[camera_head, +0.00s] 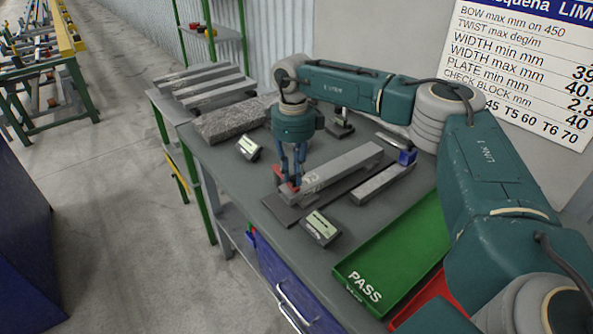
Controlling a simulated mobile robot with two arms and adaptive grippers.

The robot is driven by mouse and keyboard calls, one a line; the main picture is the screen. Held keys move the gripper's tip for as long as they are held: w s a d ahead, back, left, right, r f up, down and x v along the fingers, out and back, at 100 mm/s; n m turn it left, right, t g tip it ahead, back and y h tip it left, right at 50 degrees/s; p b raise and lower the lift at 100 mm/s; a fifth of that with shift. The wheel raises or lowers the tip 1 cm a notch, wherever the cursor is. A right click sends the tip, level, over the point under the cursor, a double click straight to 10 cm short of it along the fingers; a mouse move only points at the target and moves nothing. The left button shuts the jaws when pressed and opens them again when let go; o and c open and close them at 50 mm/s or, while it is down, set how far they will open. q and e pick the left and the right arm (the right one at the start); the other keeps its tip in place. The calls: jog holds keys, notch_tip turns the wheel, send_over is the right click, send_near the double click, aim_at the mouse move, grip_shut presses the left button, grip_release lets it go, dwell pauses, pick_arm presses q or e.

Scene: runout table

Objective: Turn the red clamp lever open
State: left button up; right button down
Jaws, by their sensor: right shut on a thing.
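The red clamp lever (278,171) is small in the head view, at the left end of a grey metal bar (340,166) lying on a dark plate (285,212). My right gripper (293,181) points down from above, with its blue fingers shut on the lever. The fingers hide part of the lever, and its exact angle is too small to tell. My left gripper is out of view.
A small display box (249,148) stands behind the gripper and another display box (321,228) in front. A green PASS tray (395,255) lies front right. A rough stone block (230,119) and a shorter grey bar (382,183) flank the plate.

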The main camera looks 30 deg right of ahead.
jog(key=shift+w+a+m, duration=0.2)
jog(key=shift+a+m, duration=0.95)
jog(key=shift+m, duration=0.05)
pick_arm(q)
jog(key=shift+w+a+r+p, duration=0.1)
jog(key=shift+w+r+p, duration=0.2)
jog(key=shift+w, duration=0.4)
pick_arm(e)
jog(key=w+a+m, duration=0.7)
jog(key=w+m, duration=0.1)
jog(key=m, duration=0.6)
jog(key=shift+w+a, duration=0.15)
jog(key=shift+w, duration=0.25)
jog(key=shift+r, duration=0.1)
jog(key=c, duration=1.6)
grip_release()
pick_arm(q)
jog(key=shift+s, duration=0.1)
pick_arm(e)
jog(key=shift+o, duration=0.2)
